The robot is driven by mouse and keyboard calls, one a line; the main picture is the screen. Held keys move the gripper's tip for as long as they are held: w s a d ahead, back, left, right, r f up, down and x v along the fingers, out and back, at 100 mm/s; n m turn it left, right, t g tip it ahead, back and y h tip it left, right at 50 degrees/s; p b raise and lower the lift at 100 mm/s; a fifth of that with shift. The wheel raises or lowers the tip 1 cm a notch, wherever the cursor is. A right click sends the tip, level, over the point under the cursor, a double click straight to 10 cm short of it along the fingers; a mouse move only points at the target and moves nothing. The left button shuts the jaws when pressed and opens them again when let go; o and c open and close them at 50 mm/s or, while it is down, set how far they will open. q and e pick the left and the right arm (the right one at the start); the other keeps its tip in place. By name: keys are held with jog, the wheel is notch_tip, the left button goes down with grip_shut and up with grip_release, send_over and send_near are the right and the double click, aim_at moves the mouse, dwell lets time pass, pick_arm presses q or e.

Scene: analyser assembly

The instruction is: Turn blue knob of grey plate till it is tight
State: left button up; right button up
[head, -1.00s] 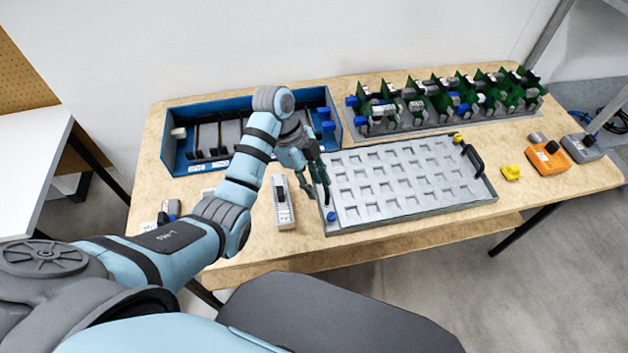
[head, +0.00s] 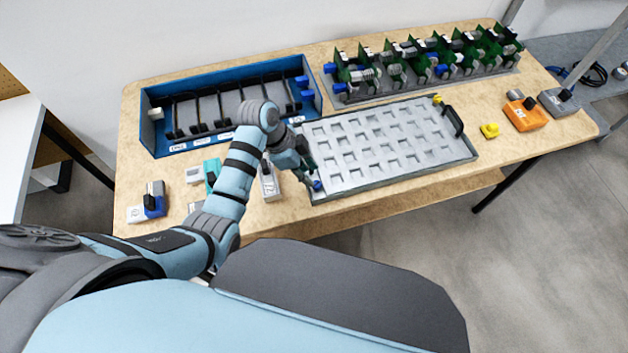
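The grey plate (head: 398,177) lies flat on the wooden table, with rows of square pockets and a black handle on its right side. Its blue knob (head: 317,185) is at the plate's near left corner. A yellow knob (head: 437,100) is at the far right corner. My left gripper (head: 310,179) points down at the near left corner, its dark fingertips right beside the blue knob. The fingers are small and partly hidden by the wrist, so I cannot tell whether they are open or touch the knob. My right gripper is not in view.
A blue box (head: 165,149) with dark modules stands behind my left arm. A rack of green boards (head: 420,62) is at the back. A yellow part (head: 489,131) and an orange device (head: 525,115) lie to the right. Small connectors (head: 152,200) lie front left.

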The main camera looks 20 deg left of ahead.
aim_at(317, 184)
pick_arm(q)
jog(key=b+x, duration=0.1)
jog(key=x, duration=0.4)
jog(key=shift+d+f, duration=0.1)
jog(key=shift+f, duration=0.2)
grip_shut()
jog(key=m, duration=0.2)
jog(key=shift+w+m+g, duration=0.15)
jog(key=shift+m+g, duration=0.15)
jog(key=shift+g, duration=0.1)
jog(key=shift+m+g+b, duration=0.3)
jog(key=shift+m+g, duration=0.1)
jog(key=shift+m, duration=0.6)
grip_release()
jog(key=shift+r, duration=0.1)
